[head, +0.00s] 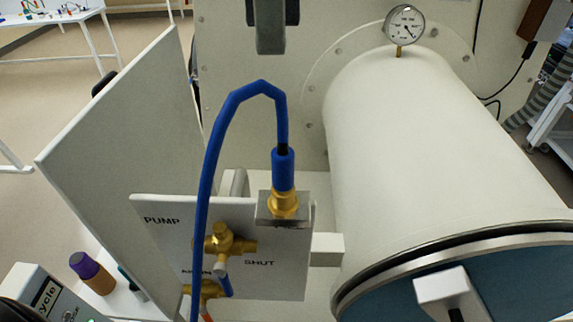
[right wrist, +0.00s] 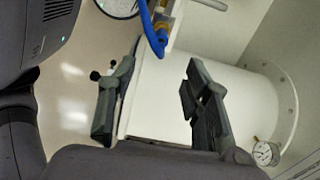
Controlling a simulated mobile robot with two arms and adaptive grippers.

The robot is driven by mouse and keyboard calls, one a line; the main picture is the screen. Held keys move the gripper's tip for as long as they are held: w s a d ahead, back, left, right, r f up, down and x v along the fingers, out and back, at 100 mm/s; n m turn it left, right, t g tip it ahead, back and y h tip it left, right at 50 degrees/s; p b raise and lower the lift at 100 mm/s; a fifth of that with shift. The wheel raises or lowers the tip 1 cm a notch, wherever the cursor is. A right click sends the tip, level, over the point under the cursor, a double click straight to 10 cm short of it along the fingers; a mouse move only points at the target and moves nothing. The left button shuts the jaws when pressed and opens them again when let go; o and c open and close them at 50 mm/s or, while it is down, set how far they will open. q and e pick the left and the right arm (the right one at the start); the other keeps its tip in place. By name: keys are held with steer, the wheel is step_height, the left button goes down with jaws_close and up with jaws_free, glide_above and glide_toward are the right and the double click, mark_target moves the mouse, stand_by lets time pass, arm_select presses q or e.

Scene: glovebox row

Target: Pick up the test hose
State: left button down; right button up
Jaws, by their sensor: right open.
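Part of the blue hose also shows at the top of the right wrist view (right wrist: 152,34). My right gripper (head: 268,38) shows only in part at the top of the head view, above the hose arch and apart from it. In the right wrist view its two fingers (right wrist: 160,95) are spread with nothing between them. My left gripper is not in view.
A white panel (head: 165,208) carries brass valves (head: 230,240) and the words PUMP and SHUT. A large white cylinder (head: 420,150) with a gauge (head: 404,25) stands right. An upright grey plate (head: 125,150) stands left. A brown bottle with a purple cap (head: 95,275) is lower left.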

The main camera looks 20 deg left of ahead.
steer(key=b, duration=0.2)
glide_above(283, 140)
steer(key=f, duration=0.4)
steer(key=s+f, duration=0.1)
steer(key=f, duration=0.1)
steer(key=shift+a+f, duration=0.2)
steer(key=shift+a, duration=0.05)
steer(key=f, duration=0.1)
steer(key=f+p, duration=0.1)
steer(key=f, duration=0.1)
steer(key=shift+w+f, duration=0.25)
steer(key=shift+f, duration=0.15)
steer(key=shift+d+f+p, duration=0.1)
steer(key=shift+f+p, duration=0.45)
steer(key=shift+p, duration=0.05)
steer(key=f, duration=0.1)
steer(key=f+p, duration=0.1)
steer(key=f, duration=0.1)
steer(key=shift+w+d+f+p, duration=0.15)
steer(key=shift+w+f+p, duration=0.1)
steer(key=shift+p, duration=0.1)
steer(key=shift+f, duration=0.4)
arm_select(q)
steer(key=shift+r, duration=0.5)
arm_select(e)
steer(key=shift+c, duration=0.2)
steer(key=shift+c, duration=0.6)
jaws_close()
